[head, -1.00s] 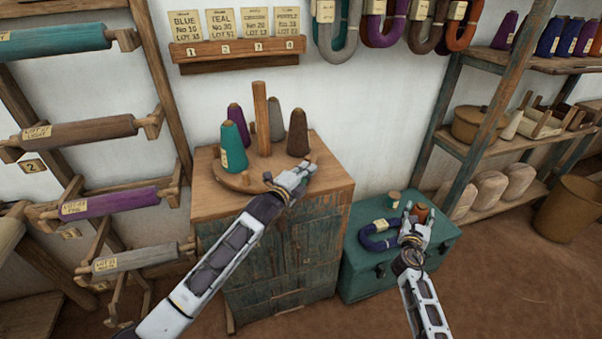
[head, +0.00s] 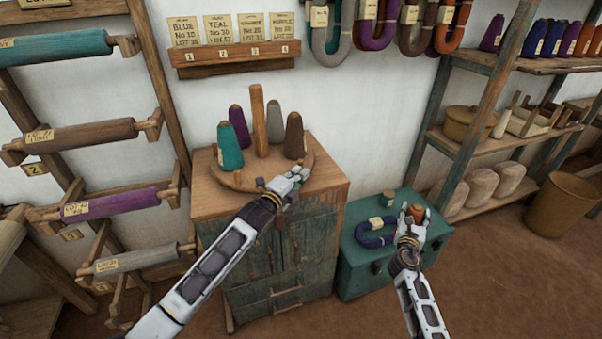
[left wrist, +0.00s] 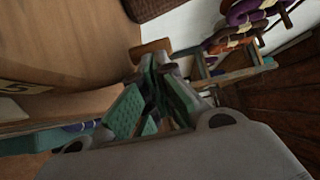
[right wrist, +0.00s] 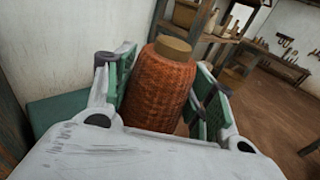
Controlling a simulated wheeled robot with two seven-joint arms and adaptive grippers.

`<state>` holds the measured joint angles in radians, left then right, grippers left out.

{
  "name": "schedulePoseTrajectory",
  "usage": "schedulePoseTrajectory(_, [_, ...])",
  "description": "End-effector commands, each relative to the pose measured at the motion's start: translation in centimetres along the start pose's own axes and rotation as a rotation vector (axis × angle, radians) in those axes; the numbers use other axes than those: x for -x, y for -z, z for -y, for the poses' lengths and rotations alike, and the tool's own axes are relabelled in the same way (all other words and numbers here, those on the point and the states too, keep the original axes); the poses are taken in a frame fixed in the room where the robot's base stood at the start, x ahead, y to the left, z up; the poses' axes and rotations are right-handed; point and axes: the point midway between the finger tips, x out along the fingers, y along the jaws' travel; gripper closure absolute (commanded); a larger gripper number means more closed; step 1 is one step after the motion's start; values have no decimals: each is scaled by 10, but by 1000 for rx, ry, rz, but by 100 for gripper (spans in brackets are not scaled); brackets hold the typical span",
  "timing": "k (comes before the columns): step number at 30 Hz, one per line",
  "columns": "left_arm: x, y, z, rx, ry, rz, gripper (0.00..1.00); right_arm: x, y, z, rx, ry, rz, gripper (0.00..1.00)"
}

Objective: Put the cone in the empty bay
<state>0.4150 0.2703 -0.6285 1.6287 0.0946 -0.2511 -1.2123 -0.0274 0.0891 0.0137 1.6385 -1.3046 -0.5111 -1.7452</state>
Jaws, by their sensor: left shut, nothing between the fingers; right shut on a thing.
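The orange-brown cone (head: 416,211) stands over the green chest (head: 350,262); the right wrist view shows its woven side and tan top (right wrist: 160,85). My right gripper (head: 411,220) is shut on it, one finger on each side. I cannot tell whether the cone still touches the lid. A round wooden stand (head: 228,180) with a central post (head: 259,115) sits on the cabinet. It holds a teal cone (head: 230,147), a purple cone (head: 239,128), a grey cone (head: 275,119) and a brown cone (head: 294,136). My left gripper (head: 292,178), shut and empty, is at the stand's front right edge.
A shelf rack (head: 478,120) is at right, a roller rack (head: 95,132) at left.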

Motion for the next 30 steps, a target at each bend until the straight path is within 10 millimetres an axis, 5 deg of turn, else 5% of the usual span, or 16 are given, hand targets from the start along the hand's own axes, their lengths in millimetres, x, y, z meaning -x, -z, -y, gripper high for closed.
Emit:
schedulePoseTrajectory(17, [18,-1,-2,0,-2,0,100,0,-3,0,0,0,1,90])
schedulePoseTrajectory(30, [55,3,-2,-1,-2,0,100,0,-3,0,0,0,1,90])
